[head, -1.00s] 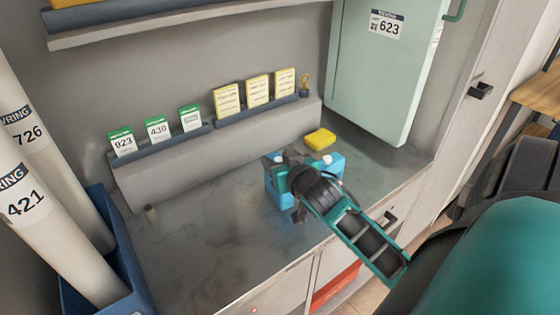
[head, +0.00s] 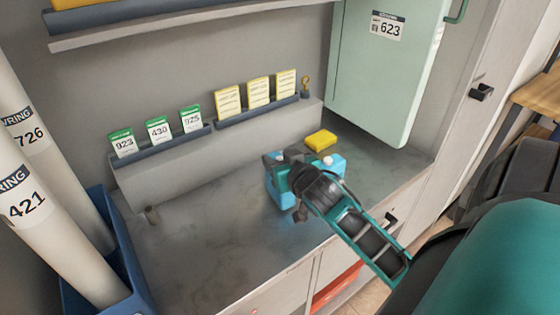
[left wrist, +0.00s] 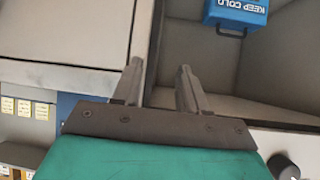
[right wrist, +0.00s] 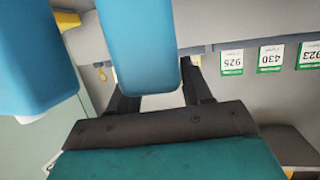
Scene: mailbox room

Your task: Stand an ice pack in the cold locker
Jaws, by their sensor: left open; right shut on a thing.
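My right gripper (head: 290,170) is low over the grey counter, shut on a blue ice pack (right wrist: 136,45). In the right wrist view the pack stands between the fingers. A second blue block (right wrist: 35,60) is beside it at the left; blue also shows on both sides of the gripper in the head view (head: 334,168). The gripper hides much of both, and whether the held pack touches the counter is unclear. In the left wrist view, my open, empty left gripper (left wrist: 158,85) is apart from a blue item marked KEEP COLD (left wrist: 238,13). I cannot tell which compartment is the cold locker.
A pale green door marked 623 (head: 380,75) hangs at the back right. A yellow block (head: 321,138) lies behind my right gripper. Green and yellow cards (head: 190,118) stand on ledges. Tubes (head: 50,210) fill a blue bin at left. The counter's left-middle (head: 215,235) is mostly clear.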

